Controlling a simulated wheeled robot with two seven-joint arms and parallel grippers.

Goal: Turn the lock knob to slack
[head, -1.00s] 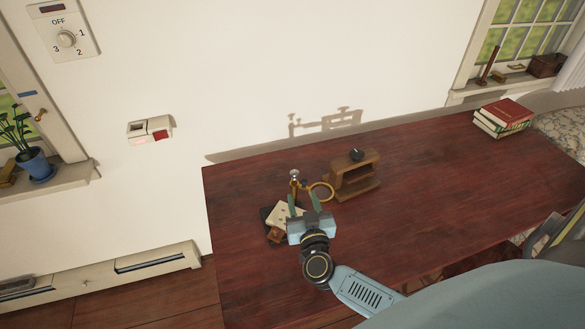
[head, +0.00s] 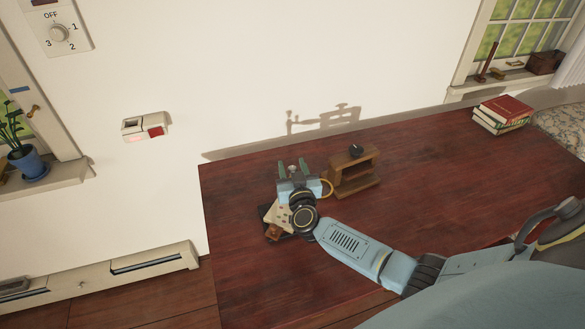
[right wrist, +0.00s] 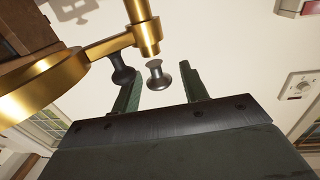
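A small wooden stand (head: 353,178) with a black knob (head: 356,150) on top stands on the table. A brass ring (head: 328,188) sticks out from its left side, mostly behind my right gripper. In the right wrist view, the brass part (right wrist: 145,30) carries a ring, an arm and an upright post. A small grey metal knob (right wrist: 157,75) shows below the post. A darker knob (right wrist: 122,73) sits under the brass arm by the left finger. My right gripper (head: 292,166) is open, with the grey knob between its fingertips (right wrist: 163,82); contact is not visible. My left gripper is not in view.
A dark tray (head: 269,232) with light and brown pieces lies partly under my right wrist. Books (head: 502,115) lie at the table's far right. A dial (head: 59,33) and a red-button switch (head: 146,127) are on the wall.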

